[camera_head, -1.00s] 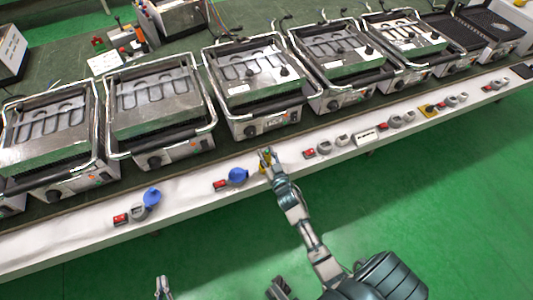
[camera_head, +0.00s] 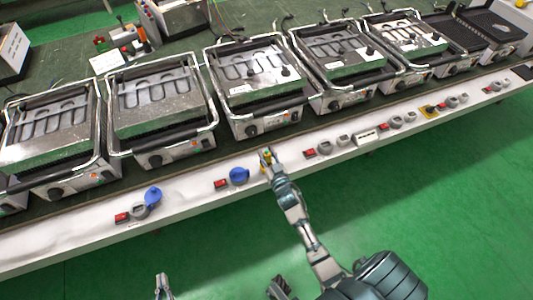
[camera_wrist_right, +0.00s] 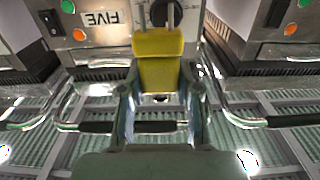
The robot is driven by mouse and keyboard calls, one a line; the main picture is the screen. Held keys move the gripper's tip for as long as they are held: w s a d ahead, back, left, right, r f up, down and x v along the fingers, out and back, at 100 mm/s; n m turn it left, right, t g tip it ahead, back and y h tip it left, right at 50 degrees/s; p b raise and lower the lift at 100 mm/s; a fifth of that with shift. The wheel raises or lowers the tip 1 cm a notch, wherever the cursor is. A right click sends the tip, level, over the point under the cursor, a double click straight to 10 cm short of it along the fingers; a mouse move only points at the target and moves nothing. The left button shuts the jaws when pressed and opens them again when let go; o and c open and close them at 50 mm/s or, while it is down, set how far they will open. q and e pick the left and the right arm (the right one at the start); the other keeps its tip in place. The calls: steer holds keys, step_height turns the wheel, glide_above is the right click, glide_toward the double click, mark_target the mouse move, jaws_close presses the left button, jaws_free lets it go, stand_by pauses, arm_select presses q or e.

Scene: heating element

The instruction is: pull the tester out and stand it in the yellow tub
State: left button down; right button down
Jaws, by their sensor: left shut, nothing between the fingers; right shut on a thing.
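The tester is a yellow block (camera_wrist_right: 158,62) with two metal prongs, seen close in the right wrist view. My right gripper (camera_wrist_right: 160,95) is shut on it, one finger on each side. My left gripper (camera_head: 163,287) is shut and empty at the bottom edge, well away from the bench. I cannot make out a yellow tub in either view.
Several metal grills (camera_head: 258,82) stand in a row behind the white ledge (camera_head: 190,204). The green floor (camera_head: 440,190) in front is clear.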

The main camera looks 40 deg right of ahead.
mark_target(266, 160)
arm_select(q)
steer(key=shift+r, duration=0.3)
